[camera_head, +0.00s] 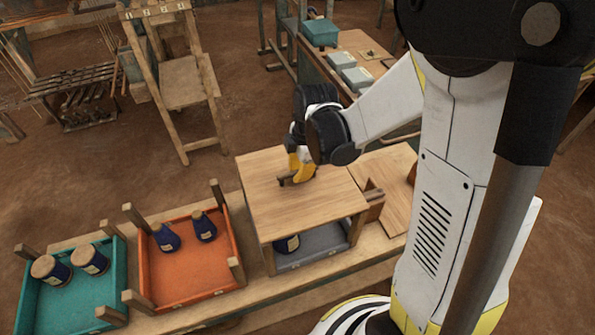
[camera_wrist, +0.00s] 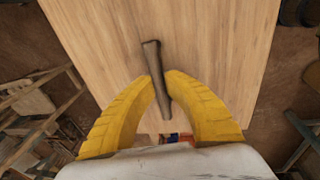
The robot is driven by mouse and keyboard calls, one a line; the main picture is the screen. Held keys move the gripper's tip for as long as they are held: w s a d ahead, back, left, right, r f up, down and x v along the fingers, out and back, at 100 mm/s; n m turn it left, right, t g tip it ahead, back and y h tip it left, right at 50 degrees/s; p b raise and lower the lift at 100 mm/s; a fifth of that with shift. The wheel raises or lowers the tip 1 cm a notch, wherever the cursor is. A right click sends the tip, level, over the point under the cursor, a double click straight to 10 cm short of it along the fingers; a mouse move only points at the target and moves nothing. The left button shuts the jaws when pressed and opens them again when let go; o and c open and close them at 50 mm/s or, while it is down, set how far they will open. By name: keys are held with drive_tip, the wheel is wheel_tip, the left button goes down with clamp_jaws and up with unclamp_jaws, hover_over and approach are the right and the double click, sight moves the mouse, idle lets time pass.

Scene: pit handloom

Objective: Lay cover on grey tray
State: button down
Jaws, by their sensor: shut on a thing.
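The cover (camera_head: 285,210) is a flat light-wood board with a dark bar handle (camera_wrist: 152,55) on top. My gripper (camera_head: 299,172) has its yellow fingers closed on either side of that handle, as the wrist view (camera_wrist: 160,86) shows. The cover lies roughly level over the grey tray (camera_head: 322,245) and hides most of it. The tray's front part, its corner posts and a dark blue jar (camera_head: 287,244) show beneath the cover's front edge. I cannot tell whether the cover touches the posts or hangs just above them.
An orange tray (camera_head: 187,283) with two dark blue jars and a teal tray (camera_head: 42,310) with two wooden-topped jars stand to the left on the bench. A wooden board (camera_head: 398,165) lies to the right. A wooden frame (camera_head: 180,80) stands behind on the earth floor.

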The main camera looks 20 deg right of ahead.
idle(0.4)
drive_tip(key=c, duration=1.4)
unclamp_jaws()
wheel_tip(320, 180, up, 12)
drive_tip(key=s+d, duration=0.1)
drive_tip(key=s, duration=0.1)
drive_tip(key=m+t+h+b, duration=0.1)
drive_tip(key=m+t+b, duration=0.4)
drive_tip(key=m+b, duration=1)
hover_over(316, 219)
drive_tip(key=p, duration=0.2)
drive_tip(key=shift+m, duration=0.8)
drive_tip(key=f, duration=0.8)
drive_tip(key=shift+w+f, duration=0.2)
drive_tip(key=shift+s+m+t, duration=0.15)
drive_tip(key=shift+m+t, duration=0.15)
drive_tip(key=shift+m, duration=0.3)
